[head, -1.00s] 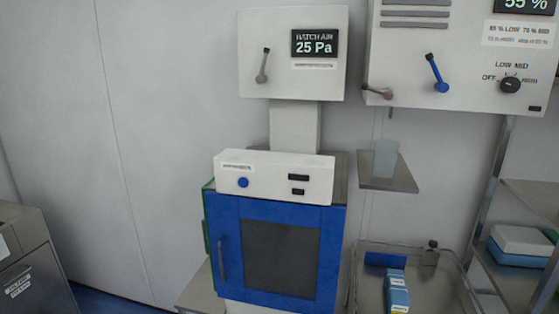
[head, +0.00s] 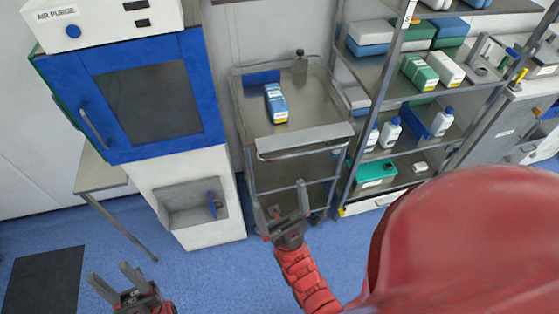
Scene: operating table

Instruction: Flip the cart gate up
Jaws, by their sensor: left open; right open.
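The steel cart (head: 318,97) stands in the middle of the head view, beside the blue-doored cabinet. Its gate (head: 306,141) is a pale metal panel along the cart's front edge, below the level of the tray's side rims. It looks lowered, but its exact angle is hard to tell. My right gripper (head: 280,198) is open and empty, in front of the cart and below the gate in the picture, apart from it. My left gripper (head: 108,271) is open and empty at the lower left, well away from the cart.
A blue and white box (head: 275,103) and a blue block (head: 262,77) are on the cart tray. A shelf rack (head: 410,88) with boxes and bottles stands close to its right. The cabinet (head: 150,90) is on its left. Blue floor in front is clear.

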